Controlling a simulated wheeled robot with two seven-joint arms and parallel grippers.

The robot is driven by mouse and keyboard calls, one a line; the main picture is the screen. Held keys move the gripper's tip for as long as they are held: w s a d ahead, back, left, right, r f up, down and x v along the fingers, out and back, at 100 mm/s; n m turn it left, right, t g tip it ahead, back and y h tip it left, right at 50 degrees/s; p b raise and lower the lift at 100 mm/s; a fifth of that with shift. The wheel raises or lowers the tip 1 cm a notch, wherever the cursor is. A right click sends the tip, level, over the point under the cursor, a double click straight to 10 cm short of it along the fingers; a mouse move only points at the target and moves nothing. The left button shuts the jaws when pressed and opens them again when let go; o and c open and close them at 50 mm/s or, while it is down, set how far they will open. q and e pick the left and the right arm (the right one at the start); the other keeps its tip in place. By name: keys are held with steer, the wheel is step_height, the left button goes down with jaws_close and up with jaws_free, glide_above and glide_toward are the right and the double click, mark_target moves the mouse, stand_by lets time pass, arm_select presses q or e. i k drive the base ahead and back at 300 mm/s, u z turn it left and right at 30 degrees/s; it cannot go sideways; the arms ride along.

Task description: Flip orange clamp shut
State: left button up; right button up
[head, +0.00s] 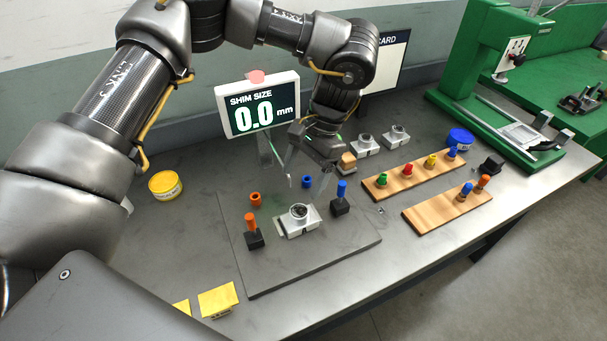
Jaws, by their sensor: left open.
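The orange clamp (250,222) stands at the left of the dark plate, its orange handle upright above a black base (254,239). A grey metal block with a round cup (298,218) sits between it and the blue-handled clamp (342,190), which is also upright. My left gripper (310,176) hangs behind the block, pointing down, open and empty. It is above and to the right of the orange clamp, apart from it. My right gripper is out of view.
A display (258,106) reading 0.0 mm stands behind. Wooden peg boards (447,208) and a green press (470,70) are at right. Yellow blocks (217,299) lie in front.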

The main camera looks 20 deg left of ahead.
mark_target(252, 225)
steer(key=k, duration=1.5)
